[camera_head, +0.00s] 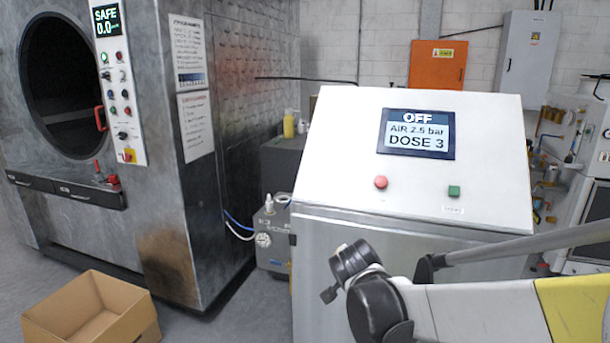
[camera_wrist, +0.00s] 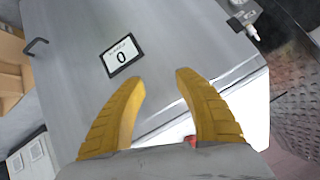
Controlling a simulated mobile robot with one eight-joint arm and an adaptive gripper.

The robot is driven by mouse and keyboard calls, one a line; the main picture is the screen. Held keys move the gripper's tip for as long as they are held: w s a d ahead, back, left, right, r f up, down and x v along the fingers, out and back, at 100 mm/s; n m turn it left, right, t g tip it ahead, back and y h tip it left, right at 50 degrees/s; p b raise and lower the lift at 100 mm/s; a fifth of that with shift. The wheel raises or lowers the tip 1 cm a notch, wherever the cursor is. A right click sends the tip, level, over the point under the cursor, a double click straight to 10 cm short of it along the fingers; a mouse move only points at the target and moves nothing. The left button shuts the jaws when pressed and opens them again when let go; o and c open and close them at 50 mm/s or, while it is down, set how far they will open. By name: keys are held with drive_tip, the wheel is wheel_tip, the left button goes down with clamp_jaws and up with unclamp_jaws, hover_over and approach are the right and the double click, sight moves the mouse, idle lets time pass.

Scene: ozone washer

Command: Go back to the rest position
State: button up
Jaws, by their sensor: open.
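My gripper (camera_wrist: 157,84) shows in the wrist view as two yellow fingers, spread apart with nothing between them. They are in front of a grey metal panel (camera_wrist: 75,55) that carries a small label reading 0 (camera_wrist: 121,55). In the head view my arm reaches in from the lower right, low in front of the control console (camera_head: 340,150). The fingers cannot be made out in that view. The console screen (camera_head: 417,134) reads OFF, AIR 2.5 bar, DOSE 3. Below it are a red button (camera_head: 381,182) and a green button (camera_head: 454,191).
The washer (camera_head: 220,150) stands at left, its round opening (camera_head: 62,85) dark and its display (camera_head: 107,20) reading SAFE 0.0. An empty cardboard box (camera_head: 90,315) sits on the floor at lower left. A pump-like unit (camera_head: 268,235) with hoses fills the gap between washer and console.

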drive_tip(key=s+d+n+g+y, duration=0.1)
drive_tip(key=s+d+n, duration=0.2)
drive_tip(key=s, duration=1.1)
drive_tip(key=s+d+n+g, duration=0.2)
drive_tip(key=s+d+n, duration=0.2)
drive_tip(key=s, duration=1.1)
drive_tip(key=shift+s+f+g+y, duration=0.3)
drive_tip(key=shift+y, duration=0.1)
